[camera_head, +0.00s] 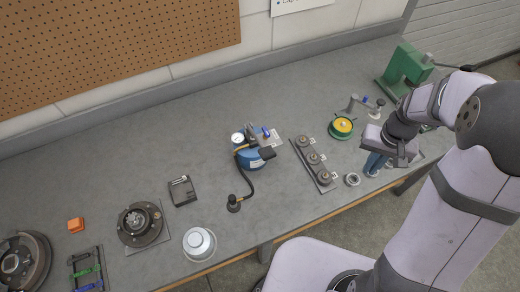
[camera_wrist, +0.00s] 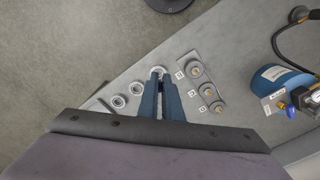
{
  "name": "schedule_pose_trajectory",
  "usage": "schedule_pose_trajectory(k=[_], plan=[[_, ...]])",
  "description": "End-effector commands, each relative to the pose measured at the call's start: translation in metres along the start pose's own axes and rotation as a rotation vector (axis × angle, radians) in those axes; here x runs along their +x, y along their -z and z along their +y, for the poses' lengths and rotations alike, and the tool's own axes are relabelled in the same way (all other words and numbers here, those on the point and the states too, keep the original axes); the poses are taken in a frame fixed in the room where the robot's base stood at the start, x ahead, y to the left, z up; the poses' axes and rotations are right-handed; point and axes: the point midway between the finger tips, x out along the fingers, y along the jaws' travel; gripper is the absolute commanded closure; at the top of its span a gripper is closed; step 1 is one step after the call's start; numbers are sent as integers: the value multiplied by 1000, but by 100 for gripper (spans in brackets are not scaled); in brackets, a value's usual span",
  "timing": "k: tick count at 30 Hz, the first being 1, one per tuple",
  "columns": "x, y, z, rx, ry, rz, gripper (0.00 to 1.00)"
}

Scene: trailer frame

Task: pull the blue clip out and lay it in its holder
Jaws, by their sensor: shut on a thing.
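My gripper (camera_head: 374,168) is low over the right part of the bench, its two blue fingers pointing down. In the wrist view the fingers (camera_wrist: 160,78) are close together, shut on a small pale ring-like thing (camera_wrist: 158,70) at their tips. Most of it is hidden. Small blue parts show in the head view: one beside the blue pump (camera_head: 266,132), one on a grey bracket (camera_head: 366,100), and a blue bar (camera_head: 88,286) in a dark frame at the lower left. I cannot tell which is the blue clip, nor which thing is its holder.
A plate with three round hubs (camera_head: 315,158) lies left of my gripper. A loose ring (camera_head: 352,180) lies close by. A yellow-green reel (camera_head: 341,127) and a green press (camera_head: 405,68) stand behind. The bench front edge is near. Free bench lies left of the pump.

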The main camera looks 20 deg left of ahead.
Motion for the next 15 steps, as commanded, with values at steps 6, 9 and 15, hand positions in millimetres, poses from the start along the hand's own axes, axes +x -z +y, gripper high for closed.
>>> schedule_pose_trajectory(k=[6,9,15], plan=[[-1,17,-32,-165,0,-2,100],[-2,29,-62,-309,-1,-4,100],[-6,47,-144,-683,-5,-11,100]])
